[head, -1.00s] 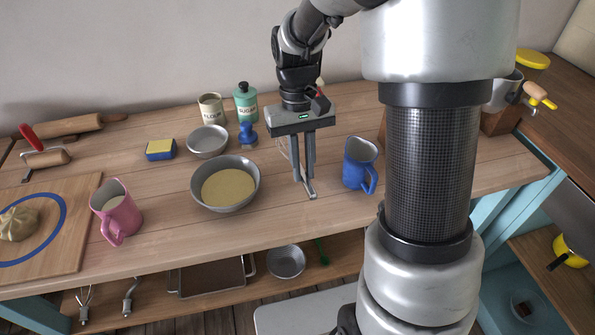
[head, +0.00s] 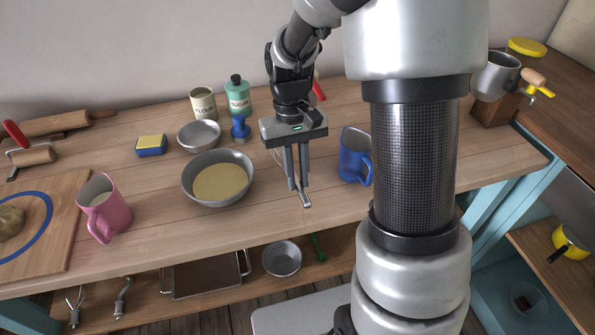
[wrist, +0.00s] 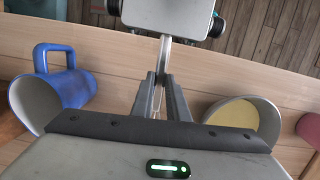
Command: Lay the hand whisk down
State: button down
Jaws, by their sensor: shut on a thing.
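My gripper (head: 298,188) points down over the worktable, between the bowl of yellow meal and the blue mug. It is shut on the hand whisk, whose grey metal handle (head: 306,199) sticks out toward the table's front edge. The handle also shows in the wrist view (wrist: 163,52), running out from between the fingers (wrist: 162,95). The whisk's wire end is mostly hidden behind the fingers and gripper body. I cannot tell whether the whisk touches the wooden tabletop (head: 270,222).
The grey bowl of meal (head: 190,192) stands left of my gripper, the blue mug (head: 352,160) close on its right. A pink mug (head: 106,212) is farther left. Behind are a small bowl (head: 198,140), flour and sugar containers. Bare wood lies in front of the gripper.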

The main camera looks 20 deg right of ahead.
jog(key=shift+f, duration=0.45)
jog(key=shift+f+b, duration=0.15)
jog(key=shift+b, duration=0.25)
jog(key=shift+s+f+t+b, duration=0.25)
jog(key=shift+f+t+b, duration=0.15)
jog(key=shift+b, duration=0.4)
jog(key=c, duration=2)
grip_release()
jog(key=shift+c, duration=0.2)
jog(key=o, duration=0.6)
jog(key=shift+c, duration=0.2)
